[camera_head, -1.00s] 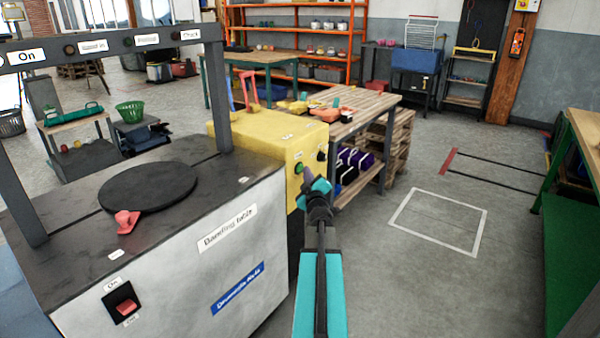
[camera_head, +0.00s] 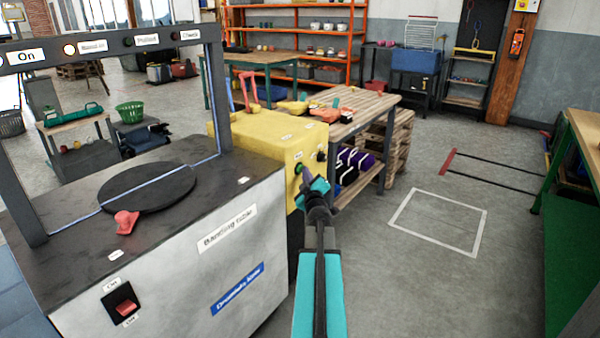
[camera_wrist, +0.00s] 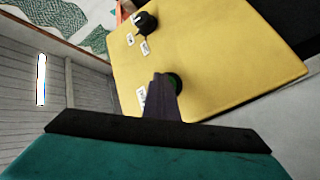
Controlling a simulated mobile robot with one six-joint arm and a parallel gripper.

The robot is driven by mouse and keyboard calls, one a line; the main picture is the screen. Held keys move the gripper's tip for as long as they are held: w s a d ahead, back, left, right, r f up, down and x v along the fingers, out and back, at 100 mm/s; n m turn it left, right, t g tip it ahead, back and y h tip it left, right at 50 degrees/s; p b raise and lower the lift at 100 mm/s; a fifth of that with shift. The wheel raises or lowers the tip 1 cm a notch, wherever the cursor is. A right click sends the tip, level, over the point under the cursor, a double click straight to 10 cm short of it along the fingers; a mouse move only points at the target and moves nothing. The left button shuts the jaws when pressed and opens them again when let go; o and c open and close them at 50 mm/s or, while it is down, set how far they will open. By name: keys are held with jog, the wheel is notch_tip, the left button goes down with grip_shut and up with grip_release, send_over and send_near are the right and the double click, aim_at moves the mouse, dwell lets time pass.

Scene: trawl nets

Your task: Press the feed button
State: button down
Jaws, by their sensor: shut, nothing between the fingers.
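The feed button is a round green button on the front face of the yellow box (camera_head: 262,140). In the head view the green button (camera_head: 298,168) shows just left of my fingertips. In the wrist view the button (camera_wrist: 176,82) is partly hidden behind the dark fingers. My gripper (camera_head: 306,174) is shut and empty, its tips pointing at the button; it also shows in the wrist view (camera_wrist: 161,78). I cannot tell whether the tips touch the button. A label beside the button is partly hidden and unreadable.
A black knob (camera_wrist: 146,23) sits on the same yellow face. The banding table (camera_head: 75,250) with its dark arch, round plate (camera_head: 150,188) and red switch (camera_head: 125,307) stands left. A wooden bench (camera_head: 365,104) is behind. The floor at right is clear.

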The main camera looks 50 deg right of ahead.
jog(key=shift+s, duration=0.1)
jog(key=shift+s+p, duration=0.6)
jog(key=shift+s, duration=0.2)
jog(key=s+p, duration=0.3)
jog(key=s, duration=0.2)
jog(key=shift+a, duration=0.1)
dwell(0.4)
dwell(0.7)
